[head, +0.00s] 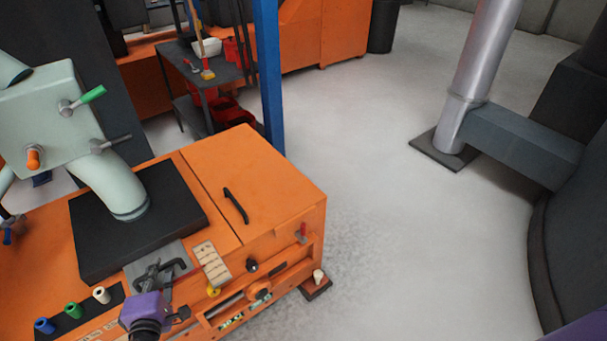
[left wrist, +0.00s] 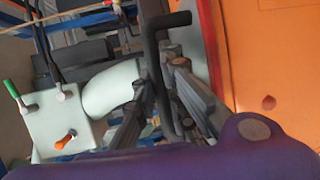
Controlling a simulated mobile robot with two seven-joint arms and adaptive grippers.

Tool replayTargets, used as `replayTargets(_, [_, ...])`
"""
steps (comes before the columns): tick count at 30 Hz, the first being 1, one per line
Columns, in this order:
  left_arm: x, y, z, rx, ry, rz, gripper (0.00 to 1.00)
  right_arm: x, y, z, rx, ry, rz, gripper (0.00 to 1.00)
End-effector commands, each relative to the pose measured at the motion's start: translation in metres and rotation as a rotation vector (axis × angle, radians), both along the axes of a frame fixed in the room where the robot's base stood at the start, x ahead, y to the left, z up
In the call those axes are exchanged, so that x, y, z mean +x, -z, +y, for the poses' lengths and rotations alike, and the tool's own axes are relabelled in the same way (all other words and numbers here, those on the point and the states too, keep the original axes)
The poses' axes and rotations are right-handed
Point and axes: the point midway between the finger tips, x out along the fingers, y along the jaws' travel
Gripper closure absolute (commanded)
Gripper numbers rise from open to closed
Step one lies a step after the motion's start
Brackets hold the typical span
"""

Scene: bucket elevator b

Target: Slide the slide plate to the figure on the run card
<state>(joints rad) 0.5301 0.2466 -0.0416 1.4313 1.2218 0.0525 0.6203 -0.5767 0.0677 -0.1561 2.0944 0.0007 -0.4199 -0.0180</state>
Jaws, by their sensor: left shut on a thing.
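The slide plate (head: 172,253) is a grey metal plate lying at the front edge of a black block on the orange machine. A dark bar handle (head: 180,268) stands on it. My left gripper (head: 158,275) is shut on this handle, its fingers on either side of the bar. In the left wrist view the black handle (left wrist: 152,55) passes between my left fingers (left wrist: 160,100). The run card (head: 212,263) is a pale card with dark lines, right of the plate; its figure is too small to read. My right gripper is out of view.
A pale green chute (head: 120,190) with levers rises behind the plate. Blue, green and cream knobs (head: 73,311) stand at the left front. A black lid handle (head: 236,205), a blue post (head: 269,75) and a metal pipe (head: 478,75) stand further off. The floor at right is clear.

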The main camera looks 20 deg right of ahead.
Motion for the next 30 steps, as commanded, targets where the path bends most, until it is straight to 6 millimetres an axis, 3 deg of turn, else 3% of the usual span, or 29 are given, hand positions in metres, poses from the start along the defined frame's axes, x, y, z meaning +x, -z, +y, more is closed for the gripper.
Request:
replayTargets(1, [0.001,-0.002,0.000,-0.005,-0.002,-0.002,1.00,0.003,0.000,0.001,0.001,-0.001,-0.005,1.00])
replayTargets(2, [0.001,-0.002,0.000,-0.005,-0.002,-0.003,0.86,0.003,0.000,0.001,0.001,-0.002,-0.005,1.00])
replayTargets(6, [0.001,-0.002,0.000,-0.003,-0.002,-0.003,0.71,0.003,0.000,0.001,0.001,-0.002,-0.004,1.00])
replayTargets(12, [0.001,-0.001,0.000,-0.002,-0.001,-0.002,0.71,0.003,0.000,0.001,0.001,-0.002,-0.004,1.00])
replayTargets(15, [-0.001,-0.001,0.001,-0.002,-0.001,-0.002,0.71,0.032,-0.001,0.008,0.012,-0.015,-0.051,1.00])
replayTargets(17, [-0.005,-0.001,0.001,-0.003,-0.002,-0.001,0.71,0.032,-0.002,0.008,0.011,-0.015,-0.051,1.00])
replayTargets(30, [-0.087,-0.016,0.011,-0.002,-0.002,0.000,0.71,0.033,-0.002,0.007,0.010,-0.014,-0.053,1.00])
